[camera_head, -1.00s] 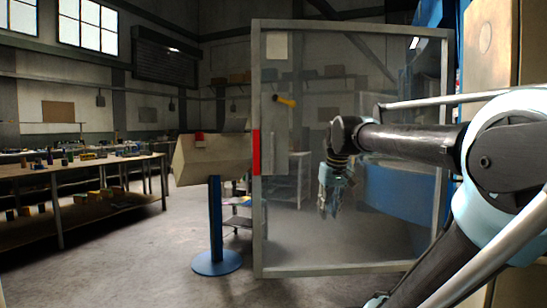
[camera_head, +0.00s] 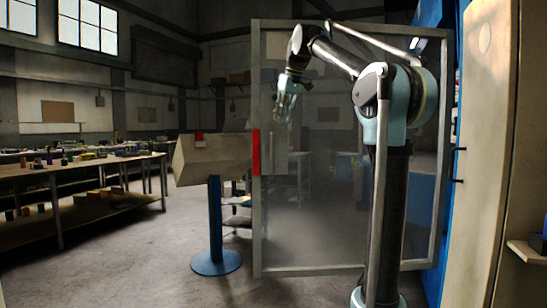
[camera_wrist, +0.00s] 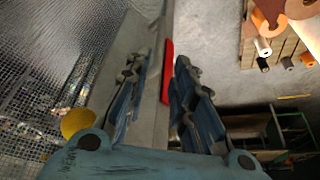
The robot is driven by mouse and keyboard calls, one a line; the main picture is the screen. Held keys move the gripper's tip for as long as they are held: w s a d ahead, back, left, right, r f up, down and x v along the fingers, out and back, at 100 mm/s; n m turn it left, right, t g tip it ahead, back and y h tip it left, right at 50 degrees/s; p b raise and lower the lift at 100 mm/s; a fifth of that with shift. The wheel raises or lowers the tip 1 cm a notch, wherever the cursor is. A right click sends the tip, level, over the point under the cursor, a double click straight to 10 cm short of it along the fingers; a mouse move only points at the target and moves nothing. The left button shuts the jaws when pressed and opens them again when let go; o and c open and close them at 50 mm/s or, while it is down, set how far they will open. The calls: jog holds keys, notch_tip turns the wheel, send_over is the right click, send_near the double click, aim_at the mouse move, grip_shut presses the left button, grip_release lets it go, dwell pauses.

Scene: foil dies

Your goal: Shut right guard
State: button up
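The right guard (camera_head: 330,272) is a see-through panel in a grey metal frame, standing out from the blue machine at the right of the head view. A red strip (camera_head: 256,153) marks its left edge; the strip also shows in the wrist view (camera_wrist: 167,70). My gripper (camera_head: 285,115) is in front of the panel's upper left part. In the wrist view my gripper (camera_wrist: 162,75) has its fingers apart, with the grey frame edge beyond them. A yellow round part (camera_wrist: 77,122), probably the guard's handle, lies left of the fingers. I cannot tell whether anything touches.
A box-shaped console (camera_head: 210,160) on a blue post (camera_head: 215,225) stands just left of the guard. A long workbench (camera_head: 75,164) with small items is at the far left. A pale panel (camera_head: 485,150) stands close at the right. The floor (camera_head: 150,265) at front left is clear.

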send_over(273, 168)
jog(key=f, duration=1)
jog(key=w+f, duration=0.1)
jog(key=f, duration=0.5)
jog(key=shift+c, duration=0.3)
